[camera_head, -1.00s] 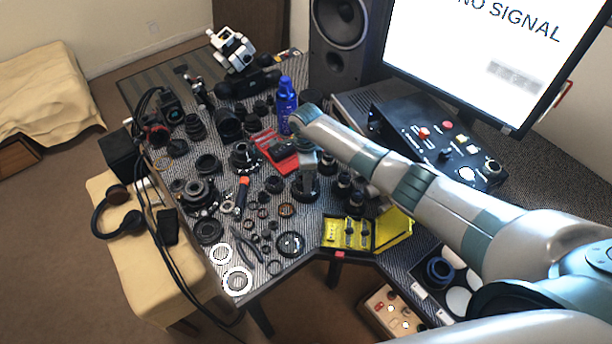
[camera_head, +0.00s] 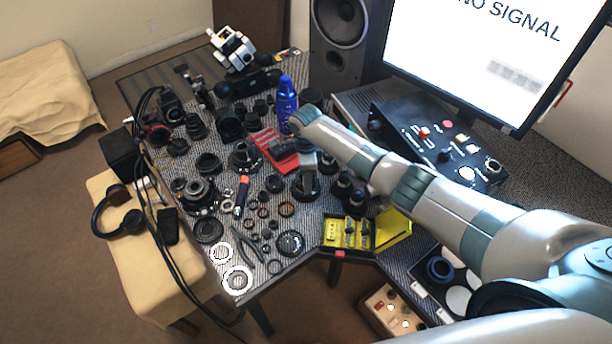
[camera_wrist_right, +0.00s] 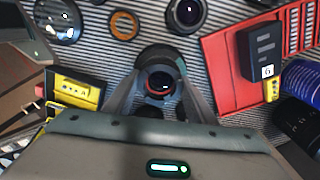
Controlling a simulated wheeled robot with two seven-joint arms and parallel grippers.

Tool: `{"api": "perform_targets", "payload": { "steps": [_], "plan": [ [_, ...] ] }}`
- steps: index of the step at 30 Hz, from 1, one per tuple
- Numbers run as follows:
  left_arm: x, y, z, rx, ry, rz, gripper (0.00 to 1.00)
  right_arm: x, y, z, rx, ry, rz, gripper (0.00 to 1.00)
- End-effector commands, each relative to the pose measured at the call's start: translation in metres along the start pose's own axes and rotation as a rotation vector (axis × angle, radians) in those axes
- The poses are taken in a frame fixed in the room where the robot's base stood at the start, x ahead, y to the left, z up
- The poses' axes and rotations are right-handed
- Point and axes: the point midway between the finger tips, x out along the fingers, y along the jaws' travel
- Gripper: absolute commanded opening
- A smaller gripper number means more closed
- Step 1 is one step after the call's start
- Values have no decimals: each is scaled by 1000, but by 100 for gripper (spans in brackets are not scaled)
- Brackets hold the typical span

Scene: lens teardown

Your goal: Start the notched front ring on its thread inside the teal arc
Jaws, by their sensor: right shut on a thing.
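My right gripper (camera_wrist_right: 160,98) is shut on a small dark ring, the front ring (camera_wrist_right: 159,78), in the right wrist view. The ring sits between the fingertips, over a dark round lens barrel (camera_wrist_right: 152,52). A teal arc (camera_wrist_right: 182,66) shows on the barrel's rim, beside the right finger. A reddish circle shows inside the ring. I cannot tell whether the ring touches the thread, and its notches are not clear. In the head view my right gripper (camera_head: 307,176) points down at the lens barrel (camera_head: 305,190) on the striped mat. My left gripper is not in view.
A red case (camera_head: 272,152) and a blue bottle (camera_head: 286,104) stand behind the gripper. A yellow toolbox (camera_head: 347,233) lies in front.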

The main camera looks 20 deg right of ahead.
Motion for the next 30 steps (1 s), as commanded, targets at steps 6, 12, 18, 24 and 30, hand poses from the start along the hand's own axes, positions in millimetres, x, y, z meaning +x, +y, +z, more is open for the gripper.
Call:
{"api": "perform_targets", "payload": {
  "steps": [6, 12, 18, 24, 30],
  "plan": [
    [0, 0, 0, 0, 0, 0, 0, 2, 0, 0, 0, 0, 0, 26],
    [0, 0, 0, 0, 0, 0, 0, 2, 0, 0, 0, 0, 0, 26],
    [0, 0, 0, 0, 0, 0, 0, 2, 0, 0, 0, 0, 0, 72],
    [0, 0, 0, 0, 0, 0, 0, 2, 0, 0, 0, 0, 0, 72],
    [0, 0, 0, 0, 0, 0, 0, -2, 0, 0, 0, 0, -1, 72]
  ]
}}
